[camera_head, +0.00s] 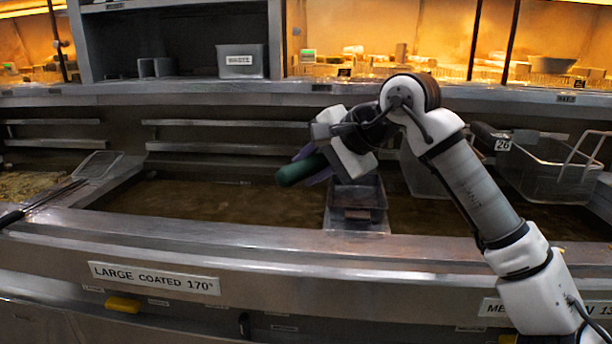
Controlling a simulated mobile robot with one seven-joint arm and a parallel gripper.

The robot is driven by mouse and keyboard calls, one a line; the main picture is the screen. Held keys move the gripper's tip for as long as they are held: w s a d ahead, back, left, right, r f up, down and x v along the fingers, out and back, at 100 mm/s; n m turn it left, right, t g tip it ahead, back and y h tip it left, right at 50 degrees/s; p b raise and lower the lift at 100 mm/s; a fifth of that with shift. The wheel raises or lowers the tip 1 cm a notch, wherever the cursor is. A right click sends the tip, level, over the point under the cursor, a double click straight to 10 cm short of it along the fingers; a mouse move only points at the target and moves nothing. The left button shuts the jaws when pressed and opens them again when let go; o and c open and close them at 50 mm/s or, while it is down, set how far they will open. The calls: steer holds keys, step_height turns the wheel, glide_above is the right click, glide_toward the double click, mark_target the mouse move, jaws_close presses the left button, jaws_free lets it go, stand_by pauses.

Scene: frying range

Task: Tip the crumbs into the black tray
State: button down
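My gripper (309,165), with purple fingers, is left of centre above the oil vat. It is shut on a thick green handle (296,171) that points left and slightly down. Whatever the handle belongs to is hidden behind my gripper and wrist. A small dark tray (371,192) stands on the metal divider just right of and below my gripper, apart from it. My wrist partly covers its back edge. Its inside looks dark brown, and I cannot tell what lies in it. I cannot make out the crumbs.
Brown oil fills the long vat (215,203) to the left. Wire baskets (548,170) hang over the right vat. A grey bin marked WASTE (240,63) stands on the back shelf. A long tool (45,201) lies across the left edge. The front ledge (180,229) is clear.

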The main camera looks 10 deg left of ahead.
steer(key=s+d+f+t+y+b, duration=0.1)
steer(key=y+b, duration=0.1)
steer(key=b, duration=0.3)
steer(key=s+d+f+t+y+b, duration=0.1)
steer(key=d+f+y+b, duration=0.1)
steer(key=b, duration=0.3)
steer(key=shift+d+f+t+b, duration=0.1)
steer(key=shift+d+t+b, duration=0.1)
steer(key=shift+t+b, duration=0.15)
steer(key=shift+d, duration=0.1)
steer(key=shift+y, duration=0.3)
